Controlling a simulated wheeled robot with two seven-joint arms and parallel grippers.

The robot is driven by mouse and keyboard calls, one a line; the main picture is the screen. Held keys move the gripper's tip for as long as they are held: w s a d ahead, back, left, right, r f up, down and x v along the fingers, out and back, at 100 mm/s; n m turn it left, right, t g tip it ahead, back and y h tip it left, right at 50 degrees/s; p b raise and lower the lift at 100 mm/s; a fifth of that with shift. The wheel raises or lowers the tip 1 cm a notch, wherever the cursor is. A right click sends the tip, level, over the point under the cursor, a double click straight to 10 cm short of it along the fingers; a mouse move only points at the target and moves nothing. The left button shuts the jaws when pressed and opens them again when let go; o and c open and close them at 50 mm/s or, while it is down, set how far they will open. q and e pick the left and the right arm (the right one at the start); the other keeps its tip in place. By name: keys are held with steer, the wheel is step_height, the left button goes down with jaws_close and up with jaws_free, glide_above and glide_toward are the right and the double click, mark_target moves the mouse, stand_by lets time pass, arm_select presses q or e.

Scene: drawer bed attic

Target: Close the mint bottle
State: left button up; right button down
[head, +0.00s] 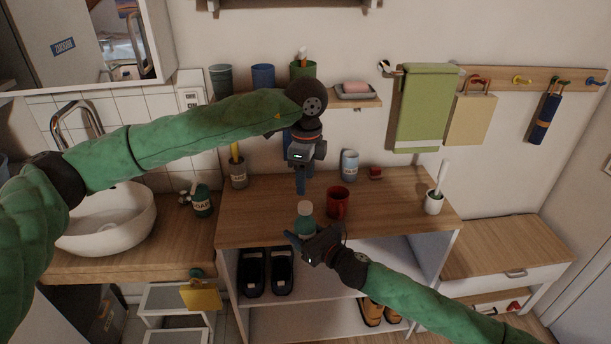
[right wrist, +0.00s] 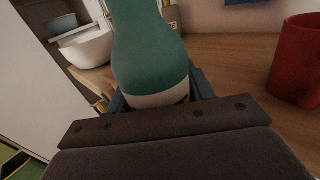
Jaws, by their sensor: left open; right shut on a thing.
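The mint bottle (head: 305,215) stands at the front edge of the wooden shelf top in the head view. Its teal body with a pale lower band fills the upper middle of the right wrist view (right wrist: 148,50). My right gripper (head: 299,238) is shut on the bottle's lower part from the front. My left gripper (head: 300,186) points down just above the bottle's top, with its jaws open. The head view shows the bottle's upper end as a paler mint; I cannot tell whether that is a cap. The bottle's top is outside the right wrist view.
A red mug (head: 338,203) stands close right of the bottle; it also shows in the right wrist view (right wrist: 297,62). A white brush holder (head: 433,203) stands at right. The shelf top (head: 390,205) is clear between.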

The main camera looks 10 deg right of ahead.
mark_target(305, 204)
arm_select(q)
steer(key=shift+f, duration=0.15)
steer(key=shift+f, duration=3.9)
steer(key=c, duration=1)
